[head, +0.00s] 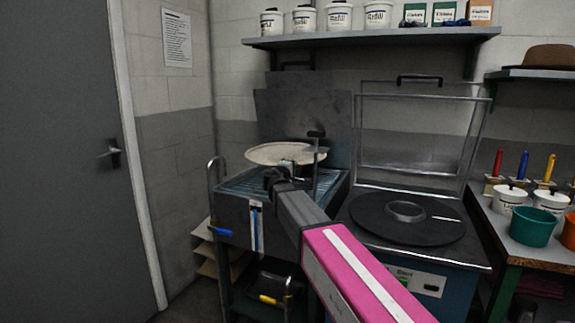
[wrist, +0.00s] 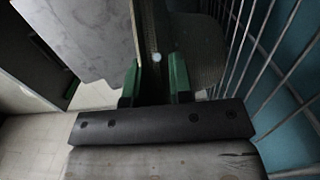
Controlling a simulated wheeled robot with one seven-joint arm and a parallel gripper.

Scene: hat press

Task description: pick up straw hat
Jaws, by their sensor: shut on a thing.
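The straw hat (head: 268,153) shows in the head view as a pale, nearly flat oval over the left press unit. Its crown cannot be made out. My gripper (head: 282,177) is at the near edge of the hat, at the end of my grey and pink arm. In the wrist view my gripper's green fingers (wrist: 156,84) are close together on a thin edge, which I take as the hat's brim. A dim textured surface (wrist: 203,50) lies just beyond the fingers. Whether the hat touches the unit below is hard to tell.
The left metal unit (head: 240,205) has a slatted top and an upright back plate (head: 305,108). An upright dark handle (head: 316,150) stands close to the hat's right side. The press with a round dark plate (head: 440,225) is to the right. A shelf (head: 370,38) hangs above.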

